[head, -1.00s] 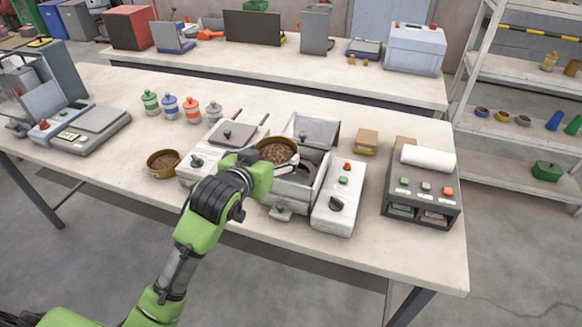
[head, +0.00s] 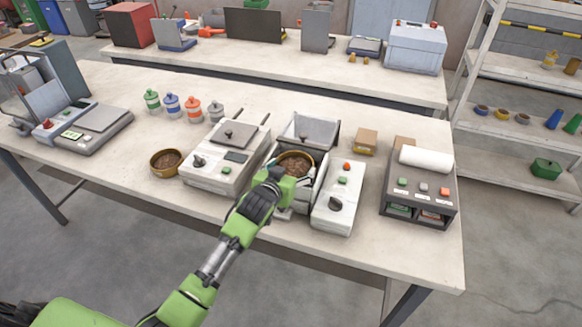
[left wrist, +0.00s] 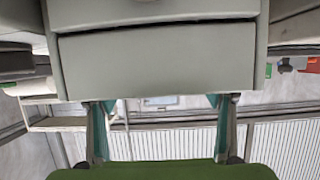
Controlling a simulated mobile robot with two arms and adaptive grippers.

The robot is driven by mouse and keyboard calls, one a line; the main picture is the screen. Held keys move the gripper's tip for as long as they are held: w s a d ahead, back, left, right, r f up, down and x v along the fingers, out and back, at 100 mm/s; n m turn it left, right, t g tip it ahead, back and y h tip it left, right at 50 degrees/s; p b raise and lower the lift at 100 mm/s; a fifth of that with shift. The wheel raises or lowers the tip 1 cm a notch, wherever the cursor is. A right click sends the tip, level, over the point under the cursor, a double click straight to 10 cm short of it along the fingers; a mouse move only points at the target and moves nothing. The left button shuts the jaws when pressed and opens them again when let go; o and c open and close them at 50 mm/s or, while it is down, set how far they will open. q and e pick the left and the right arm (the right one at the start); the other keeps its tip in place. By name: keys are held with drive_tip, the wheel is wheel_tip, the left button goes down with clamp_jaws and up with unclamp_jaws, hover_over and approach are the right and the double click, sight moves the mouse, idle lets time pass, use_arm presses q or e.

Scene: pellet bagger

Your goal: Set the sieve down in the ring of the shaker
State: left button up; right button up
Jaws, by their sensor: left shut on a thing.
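The sieve (head: 296,161) is a round brass-rimmed pan with brown pellets in it. My left gripper (head: 281,178) is shut on its near left side in the head view. The sieve is level or nearly so, over the middle of the shaker (head: 308,128), a grey-white machine with an open tray at its back. The ring is hidden under the sieve and gripper, and I cannot tell whether the sieve touches it. In the left wrist view my two fingers stand apart below a grey machine face (left wrist: 155,65); the sieve cannot be made out there. My right gripper is not in view.
A white control box (head: 338,196) with buttons and a knob stands close right of the sieve. A white hotplate-like unit (head: 224,157) stands left, with another brass pan (head: 166,162) beyond it. A dark sealer with a white roll (head: 428,158) is at the right. The table's front edge is clear.

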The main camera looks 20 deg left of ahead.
use_arm(q)
drive_tip(key=o, duration=0.9)
drive_tip(key=shift+s, duration=0.15)
drive_tip(key=b+v, duration=0.1)
drive_tip(key=v, duration=1)
drive_tip(key=shift+s+r, duration=0.25)
drive_tip(key=shift+s, duration=0.05)
